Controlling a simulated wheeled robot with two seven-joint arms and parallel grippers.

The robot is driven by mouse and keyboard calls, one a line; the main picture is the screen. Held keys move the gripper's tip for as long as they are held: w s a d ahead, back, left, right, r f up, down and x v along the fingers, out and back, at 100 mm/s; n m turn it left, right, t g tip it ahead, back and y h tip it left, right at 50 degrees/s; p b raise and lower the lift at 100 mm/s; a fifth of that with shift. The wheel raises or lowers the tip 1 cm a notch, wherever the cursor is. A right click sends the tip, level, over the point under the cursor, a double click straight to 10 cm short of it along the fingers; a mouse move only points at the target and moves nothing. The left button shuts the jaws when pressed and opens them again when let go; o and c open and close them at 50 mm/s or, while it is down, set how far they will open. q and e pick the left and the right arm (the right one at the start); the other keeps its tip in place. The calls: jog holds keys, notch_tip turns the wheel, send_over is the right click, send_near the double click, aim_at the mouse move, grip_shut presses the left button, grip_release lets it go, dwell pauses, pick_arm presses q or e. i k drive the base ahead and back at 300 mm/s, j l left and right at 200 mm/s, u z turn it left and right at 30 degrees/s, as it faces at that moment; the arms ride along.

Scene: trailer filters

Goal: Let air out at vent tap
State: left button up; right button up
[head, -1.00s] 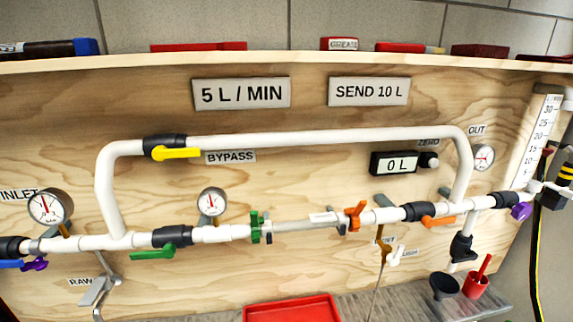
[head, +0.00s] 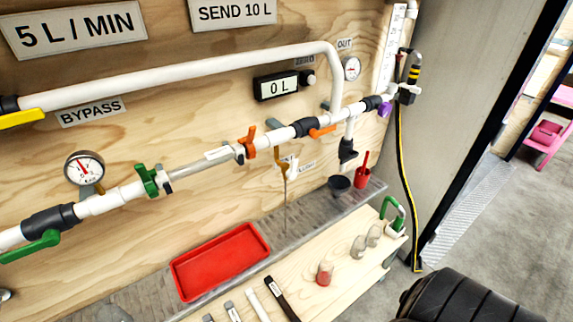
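A small brass-coloured tap (head: 280,158) hangs under the white pipe, just right of the orange wing clamp (head: 247,144). A thin tube (head: 285,205) runs down from it towards the grey ledge. The filter section (head: 205,161) lies between the green clamp (head: 148,181) and the orange clamp. Neither of my grippers shows in the head view.
A red tray (head: 220,262) stands on the ledge below the pipe. A wooden bench (head: 335,252) in front holds tools and several small parts. Open floor lies at the right.

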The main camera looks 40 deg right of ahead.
aim_at(291, 174)
jog(key=k+l+z, duration=0.1)
jog(key=z, duration=0.95)
jog(key=i+l, duration=0.05)
